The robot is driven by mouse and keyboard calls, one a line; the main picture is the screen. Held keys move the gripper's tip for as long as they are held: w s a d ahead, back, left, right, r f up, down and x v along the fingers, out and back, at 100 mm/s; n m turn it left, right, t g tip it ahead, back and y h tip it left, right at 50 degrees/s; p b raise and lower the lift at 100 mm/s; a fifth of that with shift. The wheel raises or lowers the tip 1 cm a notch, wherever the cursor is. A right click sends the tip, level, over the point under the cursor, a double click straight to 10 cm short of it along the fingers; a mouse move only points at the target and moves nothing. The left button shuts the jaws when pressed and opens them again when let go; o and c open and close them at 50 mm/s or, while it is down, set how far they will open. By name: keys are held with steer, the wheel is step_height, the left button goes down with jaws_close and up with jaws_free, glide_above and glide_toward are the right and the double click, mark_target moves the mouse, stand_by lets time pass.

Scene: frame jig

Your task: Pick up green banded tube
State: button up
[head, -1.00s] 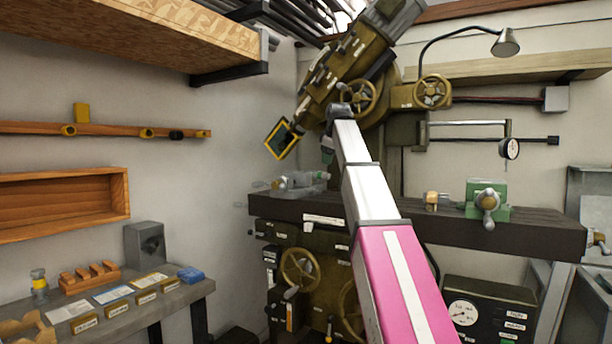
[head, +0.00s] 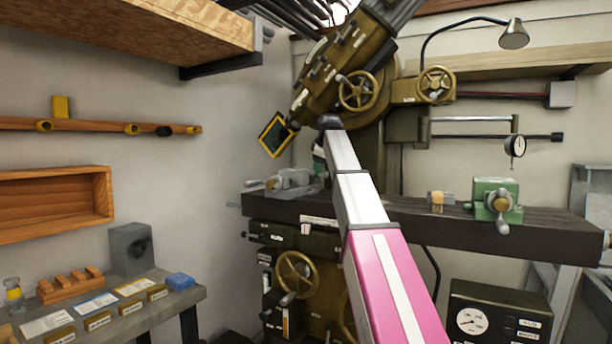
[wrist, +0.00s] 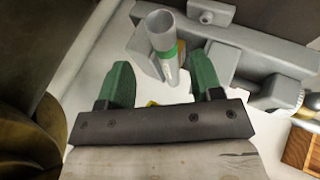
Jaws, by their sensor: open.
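The green banded tube (wrist: 161,28) shows in the wrist view as a pale grey, open-ended tube with a green band. It lies just beyond and between the tips of my gripper (wrist: 160,70). My gripper has two green fingers, spread apart, with nothing clamped between them. The tube stands beside grey vise-like metalwork (wrist: 235,62); whether it is held there I cannot tell. In the head view my gripper is mostly hidden behind my arm, near the grey vise (head: 292,181) on the machine table, and I cannot make out the tube.
The brown machine head (head: 345,65) rises close behind my arm. A side bench (head: 190,300) stands at left. The table's middle is clear.

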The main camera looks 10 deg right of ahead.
steer(key=x, duration=0.4)
steer(key=shift+s+a+f, duration=0.1)
steer(key=shift+f, duration=0.2)
steer(key=c, duration=1)
steer(key=shift+c, duration=0.2)
steer(key=shift+r, duration=0.2)
